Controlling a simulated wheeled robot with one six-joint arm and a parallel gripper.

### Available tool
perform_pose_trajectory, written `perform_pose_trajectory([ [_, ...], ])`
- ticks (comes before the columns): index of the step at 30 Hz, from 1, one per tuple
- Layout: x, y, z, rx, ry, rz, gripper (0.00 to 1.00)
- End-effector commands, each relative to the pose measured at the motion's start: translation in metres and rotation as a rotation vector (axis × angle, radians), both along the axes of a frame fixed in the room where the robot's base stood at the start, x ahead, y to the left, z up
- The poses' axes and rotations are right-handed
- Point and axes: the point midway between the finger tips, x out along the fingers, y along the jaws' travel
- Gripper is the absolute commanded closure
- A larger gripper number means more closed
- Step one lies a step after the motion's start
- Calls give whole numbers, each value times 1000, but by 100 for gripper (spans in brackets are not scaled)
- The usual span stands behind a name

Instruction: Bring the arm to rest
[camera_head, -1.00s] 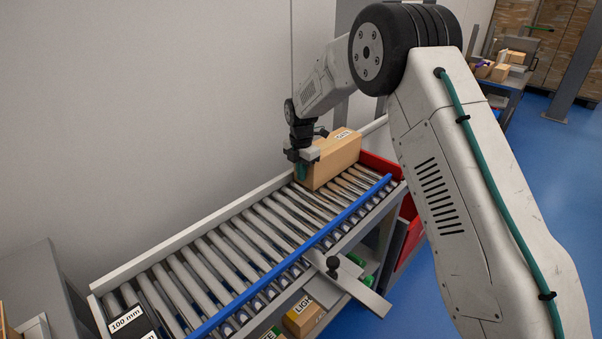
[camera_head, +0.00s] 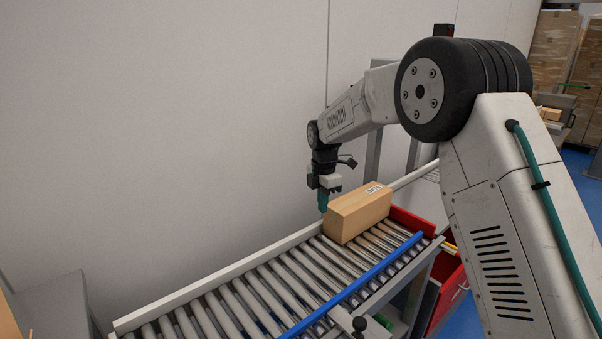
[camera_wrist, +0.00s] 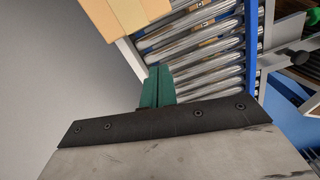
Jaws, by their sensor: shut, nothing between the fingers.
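My gripper (camera_head: 323,203) hangs from the wrist in the head view, just left of a cardboard box and close to the conveyor's back rail. Its green fingers are shut together with nothing between them; they also show in the wrist view (camera_wrist: 157,87). The cardboard box (camera_head: 358,217) sits on the rollers at the far end of the conveyor. Part of the box (camera_wrist: 135,12) shows at the top of the wrist view. I cannot tell whether the fingertips touch the back rail.
The roller conveyor (camera_head: 262,300) has a pale back rail (camera_head: 215,278) along the wall and a blue front rail (camera_head: 357,284). A red tub (camera_head: 412,221) stands at its far end. The rollers in the near part are bare. Stacked cartons (camera_head: 553,50) stand far right.

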Motion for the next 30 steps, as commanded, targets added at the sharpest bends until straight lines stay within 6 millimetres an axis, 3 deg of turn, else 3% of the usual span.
perform_pose_trajectory([
  [2,-16,-4,-15,-17,46,-136,100],
  [5,-43,-11,-17,-42,87,-329,100],
  [14,-151,-56,43,-115,123,-951,100],
  [21,-257,-98,94,-143,99,-1411,100],
  [30,-383,-135,121,-111,47,-1831,100],
])
